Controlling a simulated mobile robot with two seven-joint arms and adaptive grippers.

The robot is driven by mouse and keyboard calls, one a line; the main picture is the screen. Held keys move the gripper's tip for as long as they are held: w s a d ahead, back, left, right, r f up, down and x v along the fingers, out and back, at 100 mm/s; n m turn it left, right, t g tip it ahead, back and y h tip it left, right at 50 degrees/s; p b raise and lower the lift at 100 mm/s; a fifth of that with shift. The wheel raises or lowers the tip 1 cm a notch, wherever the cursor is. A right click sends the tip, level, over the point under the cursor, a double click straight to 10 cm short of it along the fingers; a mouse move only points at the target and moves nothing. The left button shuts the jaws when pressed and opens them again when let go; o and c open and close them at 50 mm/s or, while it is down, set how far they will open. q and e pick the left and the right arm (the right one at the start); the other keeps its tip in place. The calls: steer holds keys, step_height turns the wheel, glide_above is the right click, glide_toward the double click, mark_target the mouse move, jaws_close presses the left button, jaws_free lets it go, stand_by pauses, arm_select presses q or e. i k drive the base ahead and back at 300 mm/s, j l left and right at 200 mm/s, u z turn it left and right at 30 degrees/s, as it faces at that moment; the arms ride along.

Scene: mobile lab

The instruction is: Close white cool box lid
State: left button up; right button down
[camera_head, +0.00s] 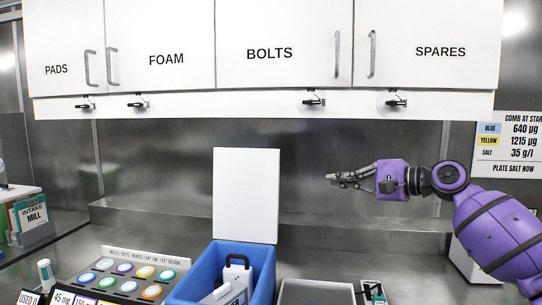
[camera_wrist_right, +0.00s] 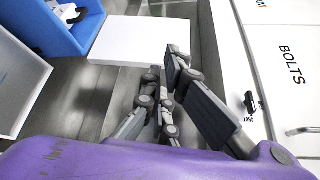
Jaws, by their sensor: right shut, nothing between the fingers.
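The cool box is a blue open box (camera_head: 264,274) at the bottom centre of the head view. Its white lid (camera_head: 247,195) stands upright at the box's back edge, open. In the right wrist view the blue box (camera_wrist_right: 88,32) is at the upper left, with the white lid (camera_wrist_right: 145,42) beside it. My right gripper (camera_head: 334,181) is shut and empty, to the right of the lid and apart from it, pointing left. Its fingers also show in the wrist view (camera_wrist_right: 163,92). My left gripper is not in view.
A white container with a black handle (camera_head: 236,277) is inside the blue box. A grey tray (camera_head: 317,291) stands right of it, and a rack of coloured caps (camera_head: 130,275) left. White cabinets (camera_head: 270,50) hang above. Counter behind the tray looks clear.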

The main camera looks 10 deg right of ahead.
mark_target(246, 195)
steer(key=i, duration=1.05)
